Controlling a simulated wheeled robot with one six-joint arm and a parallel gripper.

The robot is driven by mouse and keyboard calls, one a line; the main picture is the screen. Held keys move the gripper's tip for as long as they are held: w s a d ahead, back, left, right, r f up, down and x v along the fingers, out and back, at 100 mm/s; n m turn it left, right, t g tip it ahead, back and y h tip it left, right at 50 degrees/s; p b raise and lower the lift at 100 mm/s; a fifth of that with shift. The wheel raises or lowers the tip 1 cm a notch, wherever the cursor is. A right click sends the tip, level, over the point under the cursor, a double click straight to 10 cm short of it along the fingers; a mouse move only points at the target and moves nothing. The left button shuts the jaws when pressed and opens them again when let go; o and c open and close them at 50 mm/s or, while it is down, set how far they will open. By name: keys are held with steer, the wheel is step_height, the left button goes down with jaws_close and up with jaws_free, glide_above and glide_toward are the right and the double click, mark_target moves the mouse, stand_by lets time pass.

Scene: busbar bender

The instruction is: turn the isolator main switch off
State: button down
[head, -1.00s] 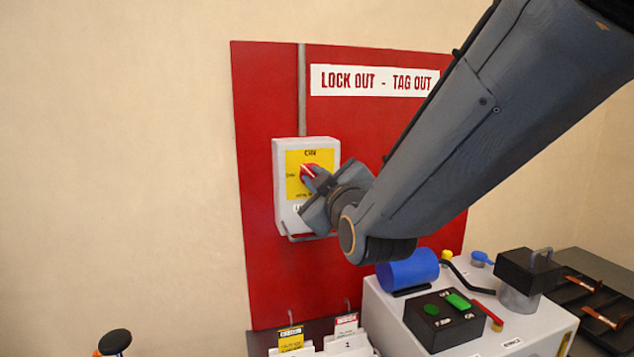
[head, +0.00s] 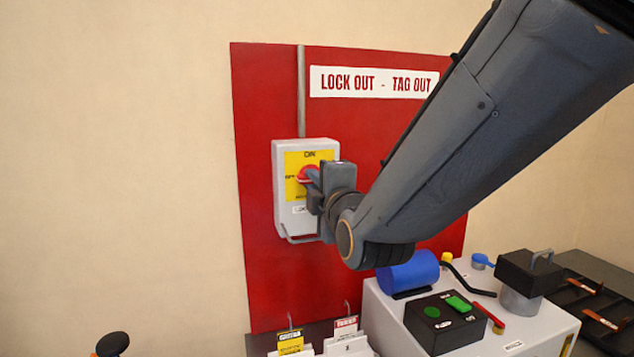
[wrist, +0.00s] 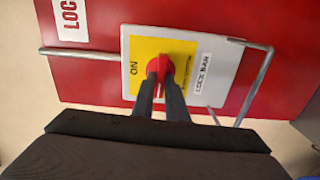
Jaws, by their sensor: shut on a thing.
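The isolator switch (head: 281,170) is a grey box with a yellow plate on the red board. Its red knob (head: 305,176) sits mid-plate, with ON above and an OFF label to its left. In the head view the knob's bar lies about level, towards OFF. My gripper (wrist: 166,88) is shut on the knob (wrist: 169,73), one finger on each side. In the wrist view the bar runs up and down, across the direction of ON at left. The fingers and wrist hide part of the knob and plate in the head view.
A bent metal lock bar (wrist: 262,80) sticks out from the box beside my gripper. Below right stands a grey machine top (head: 480,325) with a blue cylinder (head: 409,272) and a black button box (head: 445,322). Tags (head: 291,341) hang below the board. The left wall is clear.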

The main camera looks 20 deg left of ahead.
steer(key=shift+n, duration=0.3)
stand_by(0.4)
steer(key=c, duration=1.8)
jaws_free()
steer(key=shift+o, duration=0.2)
steer(key=b+v, duration=0.2)
steer(key=v, duration=0.6)
